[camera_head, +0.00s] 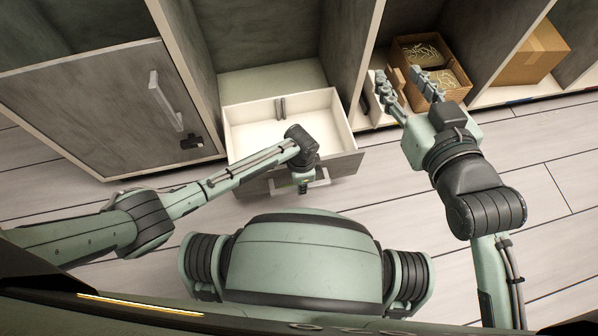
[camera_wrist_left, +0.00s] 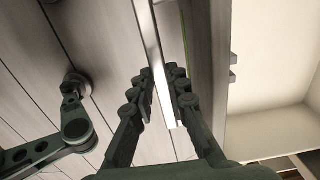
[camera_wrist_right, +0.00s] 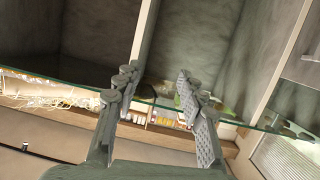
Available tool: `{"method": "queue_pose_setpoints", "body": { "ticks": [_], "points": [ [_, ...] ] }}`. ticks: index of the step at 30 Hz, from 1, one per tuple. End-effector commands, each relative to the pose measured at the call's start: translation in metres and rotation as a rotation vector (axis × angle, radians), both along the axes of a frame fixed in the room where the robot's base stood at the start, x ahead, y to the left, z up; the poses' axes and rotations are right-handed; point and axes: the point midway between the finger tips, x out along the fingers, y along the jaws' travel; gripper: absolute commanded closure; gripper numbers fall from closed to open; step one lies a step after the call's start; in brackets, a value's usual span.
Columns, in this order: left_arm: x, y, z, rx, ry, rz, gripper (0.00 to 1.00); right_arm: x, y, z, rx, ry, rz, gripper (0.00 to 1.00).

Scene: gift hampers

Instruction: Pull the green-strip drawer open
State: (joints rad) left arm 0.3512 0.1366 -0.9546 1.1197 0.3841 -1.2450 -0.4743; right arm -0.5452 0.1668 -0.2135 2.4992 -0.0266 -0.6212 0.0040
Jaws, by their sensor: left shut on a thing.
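The drawer (camera_head: 340,112) stands pulled out from the cabinet in the head view, with its white inside showing and empty apart from a small grey fitting at the back. Its grey front also shows in the left wrist view (camera_wrist_left: 212,90), with a thin green edge along it. My left gripper (camera_wrist_left: 160,85) is shut on the pale bar handle (camera_wrist_left: 157,60) of this drawer. My right gripper (camera_head: 405,80) is open and empty, raised in front of the shelf to the right.
A brown box (camera_head: 404,49) with pale shredded filling stands in the bay behind my right gripper. A closed carton (camera_head: 532,55) stands farther right. A closed grey door (camera_head: 100,110) with a bar handle is at the left.

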Motion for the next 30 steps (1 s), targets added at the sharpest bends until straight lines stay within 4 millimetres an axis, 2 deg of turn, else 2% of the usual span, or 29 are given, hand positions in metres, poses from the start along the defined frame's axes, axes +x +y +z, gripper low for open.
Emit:
{"method": "queue_pose_setpoints", "body": {
  "ticks": [4,9,23,24,28,30],
  "points": [
    [-0.007,-0.003,0.001,-0.002,0.002,0.0,1.0,-0.007,-0.017,-0.023,-0.051,0.119,-0.029,0.6],
    [-0.011,-0.004,0.001,-0.002,0.002,0.0,1.0,-0.013,-0.027,-0.038,-0.081,0.192,-0.048,0.6],
    [-0.012,-0.005,0.0,-0.002,0.0,0.0,1.0,-0.015,-0.031,-0.044,-0.092,0.22,-0.056,0.6],
    [-0.012,-0.005,0.0,-0.002,0.0,0.0,0.83,-0.015,-0.031,-0.044,-0.092,0.22,-0.056,0.6],
    [-0.011,-0.005,0.0,-0.002,0.0,0.0,0.66,-0.015,-0.031,-0.044,-0.091,0.219,-0.056,0.6],
    [-0.011,-0.004,0.0,-0.001,0.0,0.0,0.64,-0.015,-0.031,-0.044,-0.091,0.219,-0.056,0.6]
  ]
}}
